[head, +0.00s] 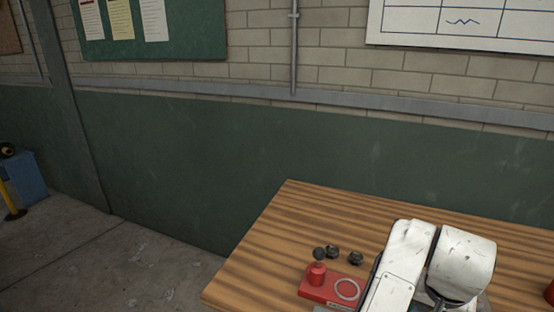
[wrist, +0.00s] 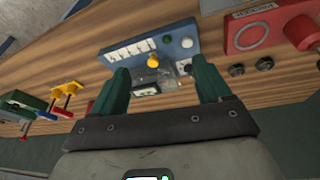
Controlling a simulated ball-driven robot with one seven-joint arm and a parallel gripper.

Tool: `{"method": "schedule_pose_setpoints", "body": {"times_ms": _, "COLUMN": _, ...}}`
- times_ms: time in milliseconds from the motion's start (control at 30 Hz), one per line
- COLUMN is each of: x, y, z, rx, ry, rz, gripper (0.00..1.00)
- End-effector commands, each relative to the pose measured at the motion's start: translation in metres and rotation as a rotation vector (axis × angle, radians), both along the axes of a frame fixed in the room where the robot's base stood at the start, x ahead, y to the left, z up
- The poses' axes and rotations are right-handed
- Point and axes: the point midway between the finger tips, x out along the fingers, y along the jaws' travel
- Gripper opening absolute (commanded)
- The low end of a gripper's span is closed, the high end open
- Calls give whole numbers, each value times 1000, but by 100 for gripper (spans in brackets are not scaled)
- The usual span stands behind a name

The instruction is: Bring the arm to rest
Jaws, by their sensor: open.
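My gripper (wrist: 161,72) shows in the wrist view with its two green fingers apart. Nothing is visibly clamped between them. Beyond the fingertips is a blue panel (wrist: 185,30) with white switches and a yellow button, on the wooden table (wrist: 75,62). A clear, blurry piece and a small dark-faced device (wrist: 146,87) show in the gap between the fingers; I cannot tell how far below them they are. In the head view my white arm reaches over the table (head: 290,215) at the lower right, and the gripper is hidden.
A red box (head: 318,286) with a ring and knob stands near the table's left edge. Two dark knobs (head: 343,255) lie behind it. Green and red fixtures (wrist: 60,95) sit at the left in the wrist view.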

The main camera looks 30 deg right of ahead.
Motion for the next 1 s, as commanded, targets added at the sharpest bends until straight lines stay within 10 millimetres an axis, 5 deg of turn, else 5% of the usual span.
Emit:
{"method": "schedule_pose_setpoints", "body": {"times_ms": 233, "x": 11, "y": -31, "z": 11, "rx": -212, "ry": 12, "rz": 211, "gripper": 77}}
{"method": "schedule_pose_setpoints", "body": {"times_ms": 433, "x": 17, "y": -16, "z": -17, "rx": -276, "ry": 61, "rz": 463, "gripper": 77}}
{"method": "schedule_pose_setpoints", "body": {"times_ms": 567, "x": 9, "y": 13, "z": -55, "rx": -240, "ry": 103, "rz": 635, "gripper": 77}}
{"method": "schedule_pose_setpoints", "body": {"times_ms": 800, "x": -43, "y": 102, "z": -140, "rx": -26, "ry": 167, "rz": 904, "gripper": 77}}
{"method": "schedule_pose_setpoints", "body": {"times_ms": 1000, "x": -82, "y": 160, "z": -174, "rx": 127, "ry": 174, "rz": 1005, "gripper": 77}}
